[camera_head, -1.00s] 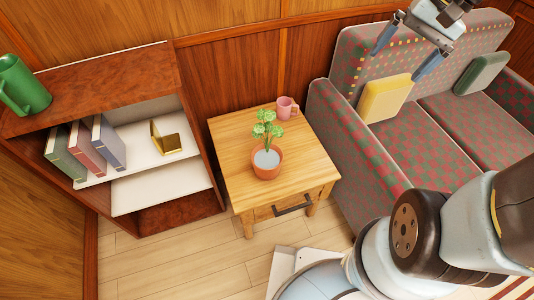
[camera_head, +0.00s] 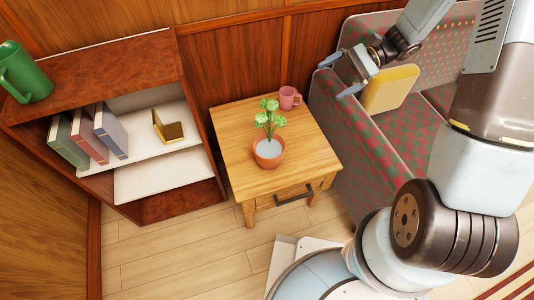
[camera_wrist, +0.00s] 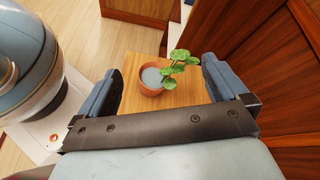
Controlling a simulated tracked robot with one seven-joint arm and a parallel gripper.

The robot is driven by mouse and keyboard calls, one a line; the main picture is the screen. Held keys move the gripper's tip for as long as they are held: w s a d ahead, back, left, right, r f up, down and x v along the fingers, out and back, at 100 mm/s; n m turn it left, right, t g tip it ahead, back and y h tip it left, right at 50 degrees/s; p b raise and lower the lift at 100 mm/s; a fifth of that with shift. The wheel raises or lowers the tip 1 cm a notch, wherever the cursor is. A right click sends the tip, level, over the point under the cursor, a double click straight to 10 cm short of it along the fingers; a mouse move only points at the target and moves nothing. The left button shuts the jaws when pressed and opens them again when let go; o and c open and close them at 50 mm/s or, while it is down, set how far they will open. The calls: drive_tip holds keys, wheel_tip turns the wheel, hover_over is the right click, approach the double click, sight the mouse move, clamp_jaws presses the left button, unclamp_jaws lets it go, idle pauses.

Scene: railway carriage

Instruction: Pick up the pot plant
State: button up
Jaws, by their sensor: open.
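The pot plant (camera_head: 269,148) is a terracotta pot with a green leafy stem. It stands upright on a small wooden side table (camera_head: 232,143). In the wrist view the pot plant (camera_wrist: 152,80) shows between my finger tips, farther off, with the table top (camera_wrist: 184,98) under it. My gripper (camera_head: 342,78) is open and empty. In the head view it is above the sofa's left arm, to the right of the plant and apart from it. My gripper's two blue-grey fingers (camera_wrist: 160,80) show left and right in the wrist view.
A pink mug (camera_head: 289,98) stands behind the plant on the table. A yellow cushion (camera_head: 390,88) lies on the checked sofa (camera_head: 385,150) at right. A shelf (camera_head: 100,75) with books, a gold object and a green jug (camera_head: 24,73) is at left.

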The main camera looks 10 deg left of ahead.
drive_tip(key=w+a+f+m+y, duration=0.2)
drive_tip(key=a+f+m+y, duration=0.15)
drive_tip(key=f, duration=0.85)
drive_tip(key=m+t+y, duration=0.3)
drive_tip(key=m, duration=0.3)
approach(270, 124)
drive_tip(key=w+d+f, duration=0.3)
drive_tip(key=w+f, duration=0.1)
drive_tip(key=f, duration=0.1)
drive_tip(key=shift+s+a+r, duration=0.1)
drive_tip(key=shift+s+a, duration=0.3)
drive_tip(key=shift+a, duration=1.85)
drive_tip(key=shift+s+a+r, duration=0.15)
drive_tip(key=shift+s+a, duration=0.25)
drive_tip(key=shift+a, duration=1.85)
drive_tip(key=shift+s+a+r, duration=0.1)
drive_tip(key=shift+s+a, duration=0.3)
drive_tip(key=shift+a, duration=1.85)
drive_tip(key=shift+c, duration=0.3)
clamp_jaws()
